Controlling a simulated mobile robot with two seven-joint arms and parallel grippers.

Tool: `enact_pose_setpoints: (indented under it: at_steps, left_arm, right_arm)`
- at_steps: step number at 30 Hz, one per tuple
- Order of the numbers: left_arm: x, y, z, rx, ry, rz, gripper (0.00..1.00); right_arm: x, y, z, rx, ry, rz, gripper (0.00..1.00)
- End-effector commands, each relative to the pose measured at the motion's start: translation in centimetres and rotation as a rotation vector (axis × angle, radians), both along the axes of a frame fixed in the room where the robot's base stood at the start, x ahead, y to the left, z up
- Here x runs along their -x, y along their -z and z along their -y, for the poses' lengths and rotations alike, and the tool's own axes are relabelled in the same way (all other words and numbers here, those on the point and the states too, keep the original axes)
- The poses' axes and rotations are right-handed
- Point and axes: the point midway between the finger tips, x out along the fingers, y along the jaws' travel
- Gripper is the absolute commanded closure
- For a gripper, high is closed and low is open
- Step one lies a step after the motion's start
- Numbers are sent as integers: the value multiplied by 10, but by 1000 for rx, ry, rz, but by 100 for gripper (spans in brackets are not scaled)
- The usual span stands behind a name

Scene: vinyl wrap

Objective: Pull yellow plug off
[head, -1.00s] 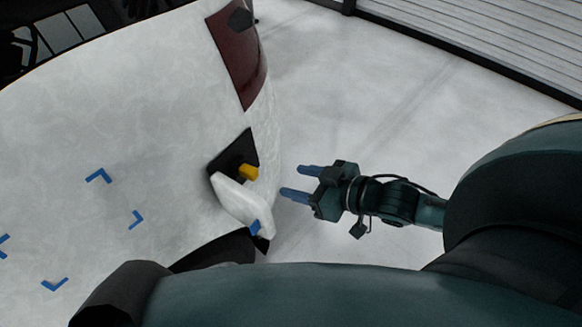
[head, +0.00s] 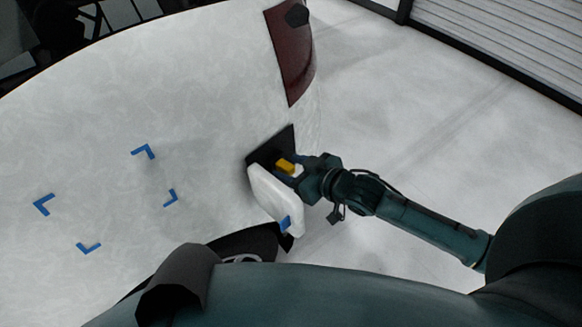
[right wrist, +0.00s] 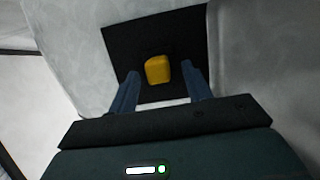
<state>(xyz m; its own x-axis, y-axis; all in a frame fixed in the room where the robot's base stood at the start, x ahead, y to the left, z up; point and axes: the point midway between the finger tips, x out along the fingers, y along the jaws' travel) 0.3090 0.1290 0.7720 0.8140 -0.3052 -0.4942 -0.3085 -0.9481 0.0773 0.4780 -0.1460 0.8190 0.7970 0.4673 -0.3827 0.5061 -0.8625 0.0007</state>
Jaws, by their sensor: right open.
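The yellow plug (head: 285,166) sits in a dark square recess (head: 270,148) on the side of the white car. In the right wrist view the plug (right wrist: 158,69) shows as a rounded yellow block against the black recess (right wrist: 125,40). My right gripper (head: 292,167) is at the recess, with its blue fingers around the plug's level. In the right wrist view its two fingers (right wrist: 162,84) are spread, one on each side of the plug, with gaps between. The white flap (head: 274,198) hangs open beside the recess, below the plug. My left gripper is not in view.
The white car body (head: 120,120) fills the left, with blue corner marks (head: 145,152) on it. A red tail light (head: 290,60) is above the recess. The pale floor (head: 410,130) to the right is clear.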

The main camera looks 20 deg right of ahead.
Motion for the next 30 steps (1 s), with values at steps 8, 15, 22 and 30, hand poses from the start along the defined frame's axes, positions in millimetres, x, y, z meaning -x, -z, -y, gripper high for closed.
enact_pose_setpoints:
  at_steps: [8, 15, 22, 30]
  left_arm:
    - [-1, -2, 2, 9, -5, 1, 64]
    - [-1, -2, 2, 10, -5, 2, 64]
    - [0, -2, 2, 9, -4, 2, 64]
    - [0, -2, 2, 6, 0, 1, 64]
  right_arm:
    - [-3, 2, -2, -1, -1, -2, 51]
    - [-3, 2, -2, 0, 0, 0, 65]
    - [-3, 2, -2, 0, 0, 0, 84]
    - [-3, 1, -2, 0, -1, 0, 84]
